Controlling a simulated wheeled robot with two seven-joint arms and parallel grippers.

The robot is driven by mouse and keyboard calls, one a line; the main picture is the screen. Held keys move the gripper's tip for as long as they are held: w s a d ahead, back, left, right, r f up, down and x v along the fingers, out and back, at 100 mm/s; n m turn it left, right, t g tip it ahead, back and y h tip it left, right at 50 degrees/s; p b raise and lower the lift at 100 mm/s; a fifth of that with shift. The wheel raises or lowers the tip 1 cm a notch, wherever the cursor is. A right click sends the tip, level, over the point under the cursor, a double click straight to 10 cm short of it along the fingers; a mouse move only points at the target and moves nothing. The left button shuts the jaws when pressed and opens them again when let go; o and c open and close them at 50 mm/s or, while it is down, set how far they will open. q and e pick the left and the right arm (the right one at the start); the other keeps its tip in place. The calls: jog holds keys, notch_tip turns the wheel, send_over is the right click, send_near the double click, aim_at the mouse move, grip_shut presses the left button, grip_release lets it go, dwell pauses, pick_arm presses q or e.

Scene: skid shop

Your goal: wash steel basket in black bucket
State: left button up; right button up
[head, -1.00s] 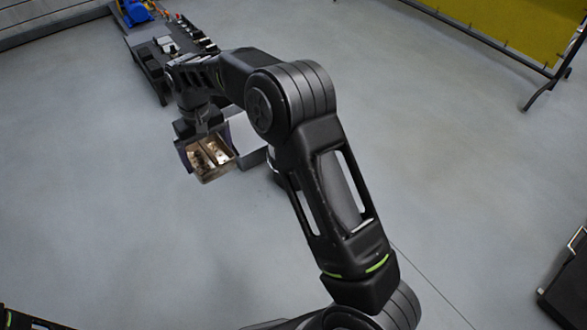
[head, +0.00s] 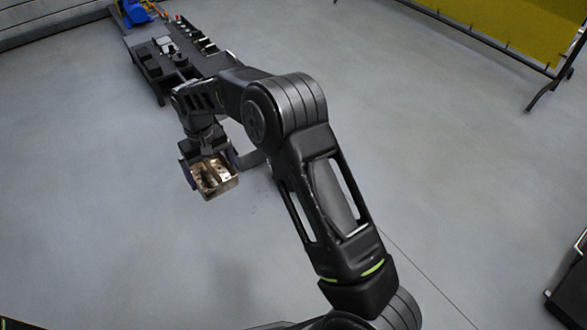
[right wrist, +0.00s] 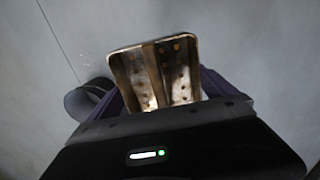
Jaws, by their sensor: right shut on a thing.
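The steel basket (head: 216,180) is a small, shiny, brownish metal box with holes and a divider down its middle. My right gripper (head: 210,166) is shut on it and holds it over the floor, left of centre in the head view. In the right wrist view the basket (right wrist: 152,72) sits between the purple fingers of the right gripper (right wrist: 163,97). A dark, round-rimmed thing (right wrist: 82,103) shows left of the basket there, partly hidden by the gripper; it may be the black bucket, but I cannot tell. My left gripper is not in view.
A long dark bench (head: 147,60) with a blue machine (head: 136,12) and small items stands at the back left. A yellow screen (head: 520,30) on a dark frame stands at the back right. A dark case (head: 570,290) is at the right edge. Much grey floor is clear.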

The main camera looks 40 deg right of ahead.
aim_at(215, 183)
jog(key=shift+f+b, duration=1.1)
jog(key=shift+f, duration=1.3)
pick_arm(q)
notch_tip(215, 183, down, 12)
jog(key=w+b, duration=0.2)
jog(key=b, duration=0.7)
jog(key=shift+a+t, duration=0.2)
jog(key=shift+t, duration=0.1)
pick_arm(e)
notch_tip(215, 183, down, 17)
jog(key=shift+f, duration=0.2)
pick_arm(q)
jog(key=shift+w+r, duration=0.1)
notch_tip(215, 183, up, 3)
jog(key=p, duration=0.2)
jog(key=shift+p, duration=0.35)
pick_arm(e)
notch_tip(215, 183, up, 4)
jog(key=shift+r, duration=0.1)
